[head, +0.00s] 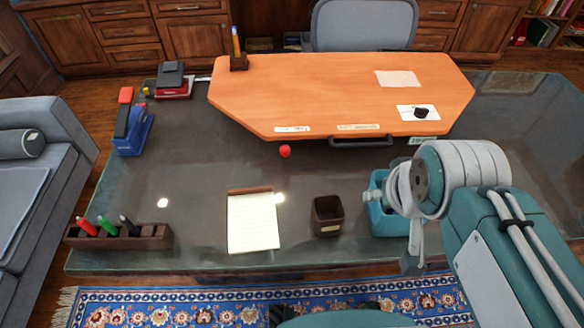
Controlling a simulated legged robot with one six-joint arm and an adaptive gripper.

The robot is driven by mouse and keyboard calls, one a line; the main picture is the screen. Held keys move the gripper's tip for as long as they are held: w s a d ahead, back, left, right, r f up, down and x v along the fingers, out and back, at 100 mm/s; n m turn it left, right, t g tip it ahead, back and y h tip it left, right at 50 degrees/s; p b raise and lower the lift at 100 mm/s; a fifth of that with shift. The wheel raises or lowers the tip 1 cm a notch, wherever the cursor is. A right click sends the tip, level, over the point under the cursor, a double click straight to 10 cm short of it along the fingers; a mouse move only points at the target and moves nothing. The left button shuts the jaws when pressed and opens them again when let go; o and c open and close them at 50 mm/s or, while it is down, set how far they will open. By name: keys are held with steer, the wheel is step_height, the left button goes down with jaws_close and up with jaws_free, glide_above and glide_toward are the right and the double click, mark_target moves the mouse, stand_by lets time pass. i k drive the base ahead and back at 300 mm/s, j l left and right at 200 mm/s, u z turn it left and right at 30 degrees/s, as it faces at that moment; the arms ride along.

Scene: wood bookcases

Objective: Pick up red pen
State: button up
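The red pen (86,227) stands tilted in the dark wooden pen holder (152,238) at the front left corner of the glass desk. A green pen (107,225) and a black pen (129,226) are in the same holder, to its right. My arm comes in from the lower right. My gripper (414,248) is at the arm's end over the right side of the desk, far to the right of the pens. It is seen partly edge-on behind my wrist, so its opening is not clear. It is not touching the red pen.
A notepad (252,222) and a dark square cup (326,216) lie between the holder and my gripper. A teal object (384,214) is partly hidden by my wrist. A blue-and-red stapler (131,124) stands farther back. A sofa (38,185) borders the left side.

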mark_target(82, 221)
steer(key=u, duration=2.15)
steer(key=z, duration=1.1)
steer(key=i+j, duration=0.2)
steer(key=j, duration=0.2)
steer(key=i+j+u, duration=0.1)
steer(key=j, duration=0.35)
steer(key=i+j, duration=0.3)
steer(key=i+j+u, duration=0.1)
steer(key=j, duration=0.4)
steer(key=i, duration=0.1)
